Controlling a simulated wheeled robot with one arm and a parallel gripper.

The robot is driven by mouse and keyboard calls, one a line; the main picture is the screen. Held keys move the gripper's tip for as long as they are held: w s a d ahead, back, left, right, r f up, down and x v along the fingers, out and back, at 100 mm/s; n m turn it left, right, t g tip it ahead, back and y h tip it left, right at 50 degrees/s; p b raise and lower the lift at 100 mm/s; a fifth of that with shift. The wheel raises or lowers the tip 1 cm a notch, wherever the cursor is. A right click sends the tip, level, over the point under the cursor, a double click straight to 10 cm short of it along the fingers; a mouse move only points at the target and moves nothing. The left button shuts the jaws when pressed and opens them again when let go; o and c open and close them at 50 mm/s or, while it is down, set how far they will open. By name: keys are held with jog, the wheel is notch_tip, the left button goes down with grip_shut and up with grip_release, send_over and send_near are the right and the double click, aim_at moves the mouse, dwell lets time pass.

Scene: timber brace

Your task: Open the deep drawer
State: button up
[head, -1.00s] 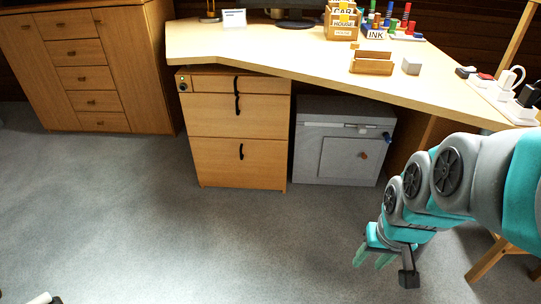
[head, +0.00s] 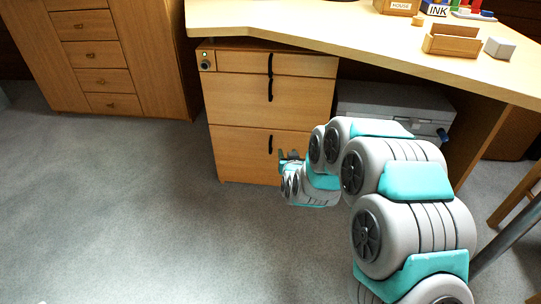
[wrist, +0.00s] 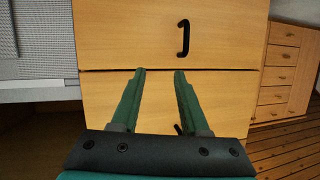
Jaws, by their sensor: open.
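The drawer unit (head: 225,100) stands under the desk, and its deep bottom drawer (head: 238,155) looks shut, flush with the front. A black vertical handle (head: 270,144) sits on the deep drawer; it also shows in the wrist view (wrist: 183,38), which looks upside down. My gripper (head: 286,156) is in front of the deep drawer, just right of and slightly below the handle in the head view. In the wrist view my gripper (wrist: 160,72) has its two green fingers apart with nothing between them. The handle lies beyond the fingertips, apart from them.
A grey box (head: 390,100) stands right of the unit, partly behind my arm. The desk top (head: 350,45) overhangs. A wooden cabinet (head: 160,60) stands at left. The carpet at left is clear.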

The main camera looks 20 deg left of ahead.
aim_at(270, 148)
jog(key=a+f+t+y+b, duration=0.1)
jog(key=a+f+t+b, duration=0.1)
jog(key=a+f+t, duration=0.3)
jog(key=shift+n+g, duration=0.4)
jog(key=shift+g, duration=0.3)
jog(key=shift+a+f+b+x, duration=0.1)
jog(key=shift+f+b+x, duration=0.1)
jog(key=shift+x, duration=0.95)
jog(key=shift+a+f+b+x, duration=0.15)
jog(key=shift+f+x, duration=0.1)
jog(key=shift+x, duration=0.9)
jog(key=shift+a+f+b+x, duration=0.1)
jog(key=shift+f+x, duration=0.1)
jog(key=shift+x, duration=0.95)
jog(key=shift+w+a+r, duration=0.15)
jog(key=shift+w, duration=0.05)
jog(key=shift+c, duration=0.3)
grip_shut()
